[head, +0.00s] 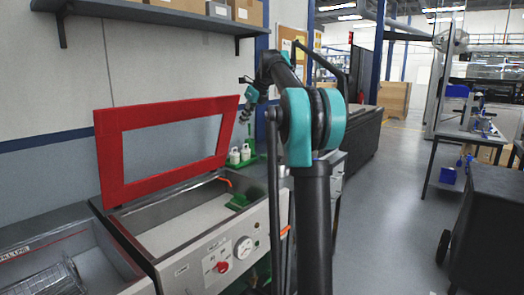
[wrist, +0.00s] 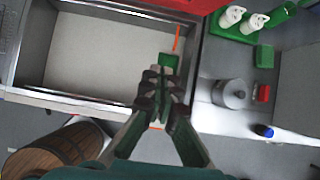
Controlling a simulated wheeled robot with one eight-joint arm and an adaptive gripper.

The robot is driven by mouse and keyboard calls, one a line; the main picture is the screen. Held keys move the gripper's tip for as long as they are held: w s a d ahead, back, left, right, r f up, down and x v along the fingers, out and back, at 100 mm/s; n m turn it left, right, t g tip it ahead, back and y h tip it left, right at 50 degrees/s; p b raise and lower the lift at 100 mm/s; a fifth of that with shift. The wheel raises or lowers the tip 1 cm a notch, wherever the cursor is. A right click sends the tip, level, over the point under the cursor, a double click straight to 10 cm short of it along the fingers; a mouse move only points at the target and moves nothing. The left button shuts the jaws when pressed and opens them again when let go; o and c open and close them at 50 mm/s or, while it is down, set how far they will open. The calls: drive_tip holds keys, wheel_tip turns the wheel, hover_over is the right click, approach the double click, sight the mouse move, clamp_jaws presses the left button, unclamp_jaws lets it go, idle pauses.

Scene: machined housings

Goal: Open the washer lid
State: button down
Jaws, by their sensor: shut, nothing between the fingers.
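The washer lid (head: 111,160) is a red frame with a clear-looking middle. It stands raised, nearly upright, along the back edge of the washer (head: 196,265) in the head view. The open basin (head: 185,228) shows below it. In the wrist view a strip of the red lid (wrist: 185,4) crosses the top edge. My gripper (head: 246,114) is just right of the lid's upper right corner in the head view; I cannot tell if they touch. In the wrist view my gripper (wrist: 160,76) is shut and empty, over the basin's right end.
White bottles (head: 239,155) in a green holder stand beside the washer. A grey cylinder (wrist: 231,94) and a blue-capped white bottle (wrist: 285,134) are on the right surface. A shelf with boxes (head: 240,12) hangs above.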

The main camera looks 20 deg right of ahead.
drive_tip(key=s+d+f, duration=0.5)
drive_tip(key=s+f, duration=0.2)
drive_tip(key=f, duration=0.3)
drive_tip(key=s+a+f+n+h, duration=0.2)
drive_tip(key=s+a+f+n, duration=0.1)
drive_tip(key=s+f+n, duration=1.1)
drive_tip(key=s+a+f+n+g+h, duration=0.1)
drive_tip(key=s+a+f+n, duration=0.2)
drive_tip(key=s+f+n, duration=1.1)
drive_tip(key=s+f, duration=0.5)
drive_tip(key=s, duration=0.5)
drive_tip(key=shift+a+n+h, duration=0.15)
drive_tip(key=shift+n+h, duration=0.25)
